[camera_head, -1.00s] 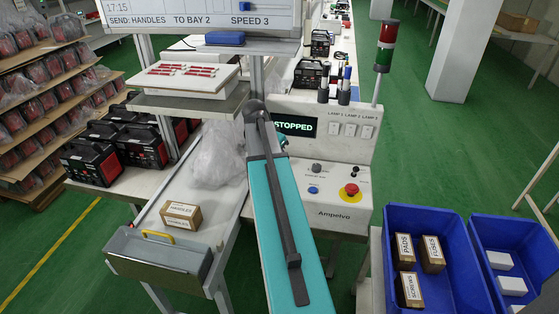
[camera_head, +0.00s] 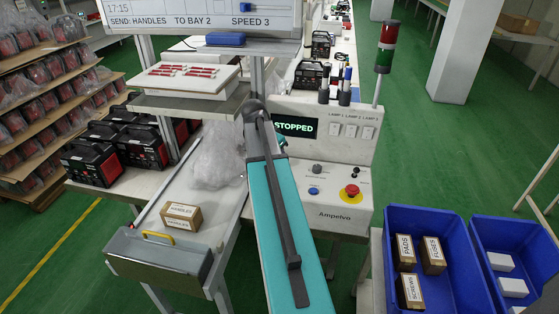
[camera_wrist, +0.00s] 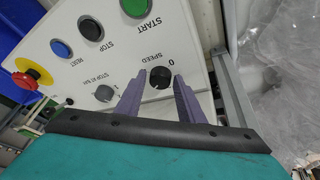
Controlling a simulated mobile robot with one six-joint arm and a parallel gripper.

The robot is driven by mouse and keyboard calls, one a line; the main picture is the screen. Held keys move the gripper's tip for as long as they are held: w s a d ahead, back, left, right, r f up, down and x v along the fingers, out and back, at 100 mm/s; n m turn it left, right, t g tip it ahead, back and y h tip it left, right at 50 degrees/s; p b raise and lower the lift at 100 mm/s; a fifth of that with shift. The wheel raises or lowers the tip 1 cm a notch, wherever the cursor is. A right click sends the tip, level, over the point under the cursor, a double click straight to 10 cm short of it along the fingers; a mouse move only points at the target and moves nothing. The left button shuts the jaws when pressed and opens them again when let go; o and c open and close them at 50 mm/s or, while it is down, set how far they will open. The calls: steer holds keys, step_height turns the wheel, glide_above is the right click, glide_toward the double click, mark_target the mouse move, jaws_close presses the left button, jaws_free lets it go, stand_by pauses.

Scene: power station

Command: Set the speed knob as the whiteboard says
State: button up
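My gripper (camera_wrist: 159,86) is open, with one purple finger on each side of the knob. Small gaps show between fingers and knob; I cannot tell the depth. In the head view my arm hides the speed knob and my fingertips. The display (camera_head: 294,127) on the control panel (camera_head: 346,215) reads "STOPPED".
Near the speed knob are the grey stop-at-bay knob (camera_wrist: 104,93), green start button (camera_wrist: 133,7), black stop button (camera_wrist: 91,29), blue reset button (camera_wrist: 61,49) and red emergency stop (camera_wrist: 26,77). A handles box (camera_head: 181,216) lies left of my arm; a blue bin (camera_head: 449,282) stands right.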

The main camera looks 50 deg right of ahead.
steer(key=shift+a+r, duration=0.1)
steer(key=shift+r, duration=0.1)
steer(key=b+v, duration=0.1)
steer(key=v, duration=0.6)
steer(key=shift+b, duration=0.3)
steer(key=shift+s, duration=0.1)
stand_by(0.8)
